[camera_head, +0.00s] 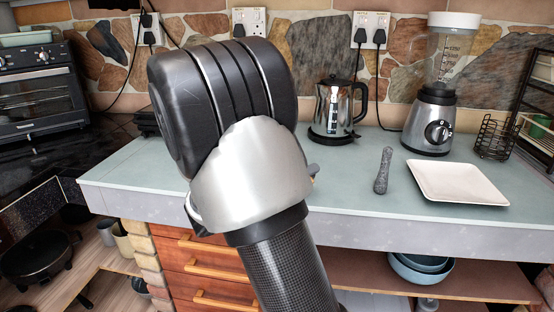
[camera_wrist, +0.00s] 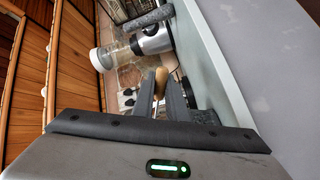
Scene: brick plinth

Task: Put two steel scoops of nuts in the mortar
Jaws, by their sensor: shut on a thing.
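In the wrist view my gripper (camera_wrist: 160,88) is shut on a thin tan, wood-coloured handle (camera_wrist: 161,78), which I take to be the scoop's. No steel bowl shows, so whether it carries nuts cannot be told. A grey speckled piece beside the fingers (camera_wrist: 205,116) may be the mortar, mostly hidden by my gripper. No nuts are visible.
The pale green counter (camera_head: 345,200) has a white square plate (camera_head: 458,183) at the right. A steel kettle (camera_head: 338,108), a blender (camera_head: 430,120) and a black wire basket (camera_head: 495,138) stand along the back. Open counter shows at the front left and around the pestle.

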